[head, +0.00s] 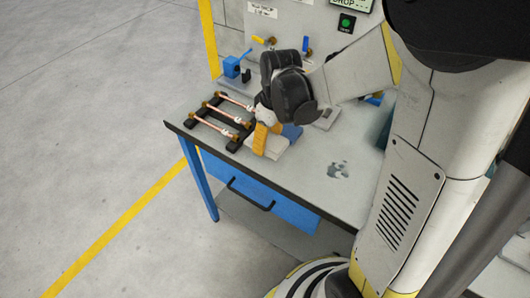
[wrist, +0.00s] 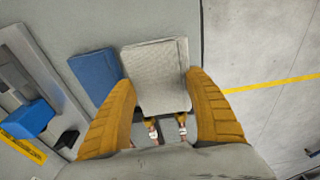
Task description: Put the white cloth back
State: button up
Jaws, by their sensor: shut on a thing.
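The white cloth, a pale folded pad (wrist: 156,70), lies between the two orange fingers of my gripper (wrist: 161,108) in the wrist view. The gripper is shut on it near its end. In the head view my gripper (head: 264,137) is low over the bench's left part, and the pale pad (head: 277,147) shows beside the orange fingers. I cannot tell whether the cloth touches the bench top. The fingers hide part of it in the head view.
A blue cloth (wrist: 95,74) lies close beside the white one. A black rack with copper tubes (head: 222,120) stands left of the gripper. A blue vise-like tool (head: 232,66) is behind.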

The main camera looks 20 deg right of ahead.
jog(key=shift+a+f, duration=0.2)
jog(key=shift+a, duration=0.1)
jog(key=shift+f, duration=0.25)
jog(key=shift+w+f+b, duration=0.1)
jog(key=shift+f+b, duration=0.9)
jog(key=shift+f, duration=0.7)
jog(key=shift+f, duration=0.2)
jog(key=o, duration=1.2)
jog(key=shift+r, duration=0.1)
